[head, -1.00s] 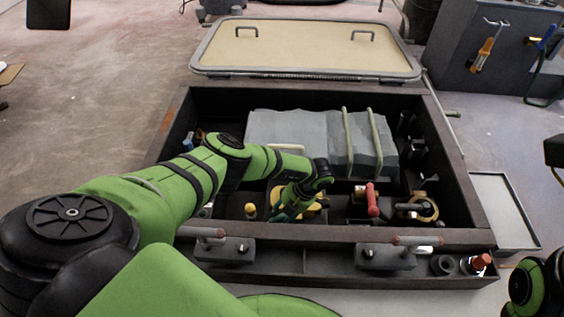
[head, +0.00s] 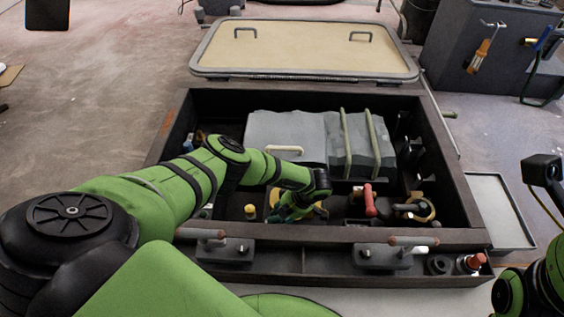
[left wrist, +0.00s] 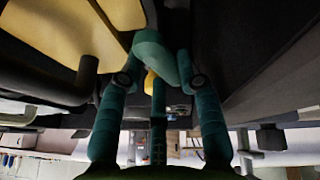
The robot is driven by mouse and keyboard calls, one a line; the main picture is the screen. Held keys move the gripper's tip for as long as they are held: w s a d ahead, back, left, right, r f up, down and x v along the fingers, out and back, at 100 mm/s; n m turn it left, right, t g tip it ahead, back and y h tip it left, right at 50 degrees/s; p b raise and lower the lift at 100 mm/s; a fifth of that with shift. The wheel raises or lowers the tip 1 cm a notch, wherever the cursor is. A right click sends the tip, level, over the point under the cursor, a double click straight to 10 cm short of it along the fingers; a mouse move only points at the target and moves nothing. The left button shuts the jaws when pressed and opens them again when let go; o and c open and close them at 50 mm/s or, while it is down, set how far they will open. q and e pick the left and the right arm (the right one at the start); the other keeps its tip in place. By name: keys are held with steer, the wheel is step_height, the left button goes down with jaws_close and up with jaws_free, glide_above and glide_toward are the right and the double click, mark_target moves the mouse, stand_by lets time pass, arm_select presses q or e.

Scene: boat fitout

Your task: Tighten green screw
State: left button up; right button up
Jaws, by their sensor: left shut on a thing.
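My left gripper (head: 295,208) reaches down into the front part of the dark open box, in front of the grey blocks. In the left wrist view its teal fingers (left wrist: 162,82) are closed around a rounded teal-green piece, which I take to be the green screw (left wrist: 154,48). In the head view the gripper mostly hides that piece. A yellow part (head: 322,211) shows just beside the fingers in the head view. My right gripper is not seen; only part of my right arm shows at the lower right.
The dark box (head: 463,200) has a raised front wall. A red-handled part (head: 369,200) and a brass ring (head: 425,210) stand to the right of the gripper, and a small yellow knob (head: 250,211) to its left. Grey blocks (head: 285,135) fill the back. The hatch lid (head: 300,45) lies open behind.

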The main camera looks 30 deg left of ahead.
arm_select(q)
steer(key=o, duration=1.2)
steer(key=shift+s+f, duration=0.1)
steer(key=shift+c, duration=0.2)
steer(key=shift+d, duration=0.1)
